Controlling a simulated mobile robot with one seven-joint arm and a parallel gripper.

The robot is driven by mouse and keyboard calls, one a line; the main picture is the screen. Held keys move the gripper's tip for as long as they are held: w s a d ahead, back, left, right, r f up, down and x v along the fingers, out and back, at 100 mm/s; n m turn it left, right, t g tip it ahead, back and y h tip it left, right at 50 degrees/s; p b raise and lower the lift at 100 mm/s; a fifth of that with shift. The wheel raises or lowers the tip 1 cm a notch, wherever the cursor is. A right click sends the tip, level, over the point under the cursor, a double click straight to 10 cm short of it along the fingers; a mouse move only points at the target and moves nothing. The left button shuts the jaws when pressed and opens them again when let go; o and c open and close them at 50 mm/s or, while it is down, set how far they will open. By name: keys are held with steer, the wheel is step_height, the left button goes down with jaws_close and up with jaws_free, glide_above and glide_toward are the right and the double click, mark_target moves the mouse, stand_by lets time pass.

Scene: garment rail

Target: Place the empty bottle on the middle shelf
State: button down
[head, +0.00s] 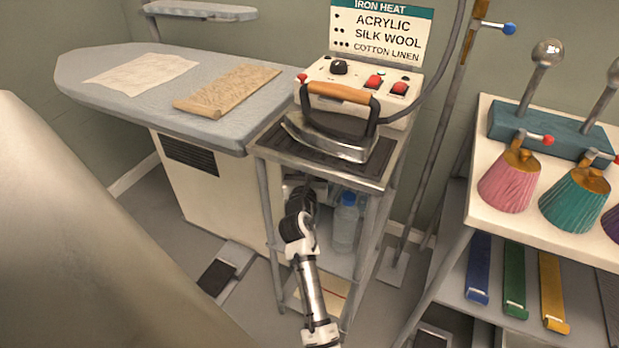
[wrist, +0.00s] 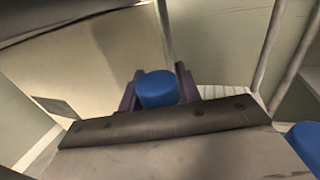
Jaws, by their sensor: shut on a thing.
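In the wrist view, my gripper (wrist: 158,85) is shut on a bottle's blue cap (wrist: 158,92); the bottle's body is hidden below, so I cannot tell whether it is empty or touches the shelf. In the head view, my arm reaches in under the top of the iron's stand and hides most of the gripper and held bottle. A clear, bluish bottle (head: 345,222) with a blue cap stands on the middle shelf (head: 338,263), right of my arm. A second blue cap (wrist: 304,142) shows at the wrist view's right edge.
An iron (head: 335,130) rests on the stand's top, above my arm. The stand's metal legs (head: 365,265) frame the opening. An ironing board (head: 130,75) is at left; a table with coloured cones (head: 510,185) is at right. A lower shelf holds a pale sheet (head: 328,296).

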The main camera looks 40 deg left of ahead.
step_height(320, 180, down, 3)
steer(key=shift+f, duration=0.2)
steer(key=shift+s+f, duration=0.1)
steer(key=shift+f, duration=0.05)
steer(key=c, duration=1)
jaws_free()
steer(key=shift+b, duration=0.3)
steer(key=v, duration=1.2)
